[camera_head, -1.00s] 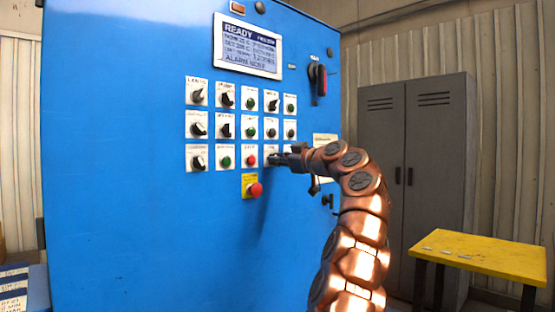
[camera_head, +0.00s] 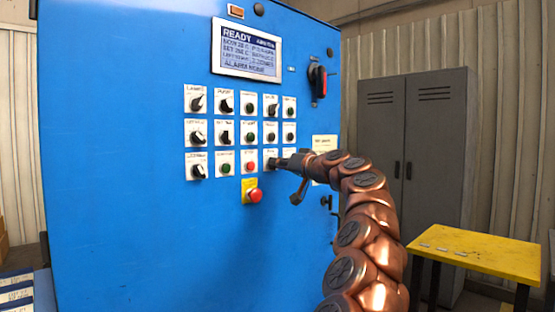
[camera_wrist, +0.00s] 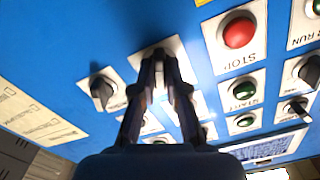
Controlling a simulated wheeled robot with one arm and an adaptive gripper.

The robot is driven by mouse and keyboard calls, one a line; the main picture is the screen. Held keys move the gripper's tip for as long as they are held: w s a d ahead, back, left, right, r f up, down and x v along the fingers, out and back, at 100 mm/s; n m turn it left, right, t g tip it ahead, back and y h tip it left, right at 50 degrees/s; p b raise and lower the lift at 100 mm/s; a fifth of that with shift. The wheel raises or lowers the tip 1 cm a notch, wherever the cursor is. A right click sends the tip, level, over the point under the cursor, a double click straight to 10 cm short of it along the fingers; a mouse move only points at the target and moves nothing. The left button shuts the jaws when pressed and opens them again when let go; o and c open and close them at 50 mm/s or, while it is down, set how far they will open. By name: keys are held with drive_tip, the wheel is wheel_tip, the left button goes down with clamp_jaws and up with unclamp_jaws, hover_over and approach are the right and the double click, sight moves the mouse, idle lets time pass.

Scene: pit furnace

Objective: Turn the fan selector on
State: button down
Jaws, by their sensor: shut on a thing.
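The fan selector's white plate (camera_head: 270,155) is in the bottom row of the control panel, right of a red button; its small label is hard to read. My gripper (camera_head: 277,163) reaches it from the right. In the wrist view my gripper (camera_wrist: 159,62) has its fingertips close together in front of the selector plate (camera_wrist: 172,46), shut on the selector knob. The fingers hide the knob, so its pointing direction cannot be seen.
The red STOP button (camera_wrist: 238,32) and green START button (camera_wrist: 243,88) are close by. A dark selector (camera_wrist: 103,90) sits on the other side. A red emergency button (camera_head: 255,195) is below. A yellow table (camera_head: 480,252) and grey locker (camera_head: 415,150) stand right.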

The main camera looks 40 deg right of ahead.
drive_tip(key=shift+r+m+p, duration=0.15)
drive_tip(key=shift+m+p, duration=0.15)
drive_tip(key=shift+m, duration=0.3)
drive_tip(key=c, duration=1.2)
unclamp_jaws()
drive_tip(key=shift+s, duration=0.1)
drive_tip(key=s, duration=1.1)
drive_tip(key=shift+s, duration=0.4)
drive_tip(key=shift+a, duration=0.1)
